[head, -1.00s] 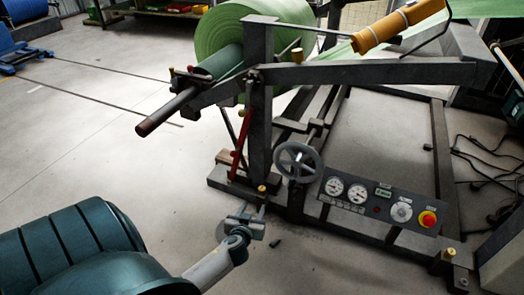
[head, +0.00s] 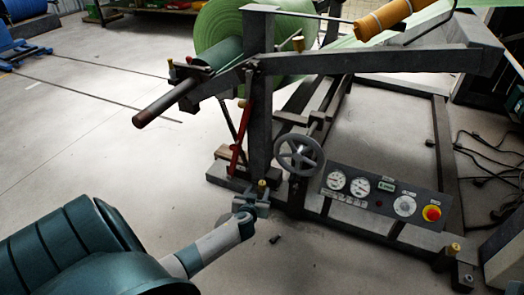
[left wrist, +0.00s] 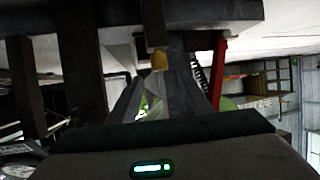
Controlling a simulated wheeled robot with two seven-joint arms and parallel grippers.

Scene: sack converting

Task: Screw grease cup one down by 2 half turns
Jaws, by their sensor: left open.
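A small brass-yellow grease cup (head: 262,184) stands upright at the front left corner of the dark machine frame, below the post. It also shows in the left wrist view (left wrist: 159,61), top centre. My left gripper (head: 260,194) is open and right at this cup, its fingers low around or just in front of it; I cannot tell whether they touch it. Other yellow cups sit on the post (head: 243,103), by the roll (head: 298,43) and at the frame's front right corner (head: 453,249). No numbers are readable on them. My right gripper is out of view.
A grey handwheel (head: 299,154) and a gauge panel (head: 380,197) with a red stop button (head: 432,213) stand right of the cup. A red lever (head: 237,145) rises behind it. A green roll (head: 225,30) is above.

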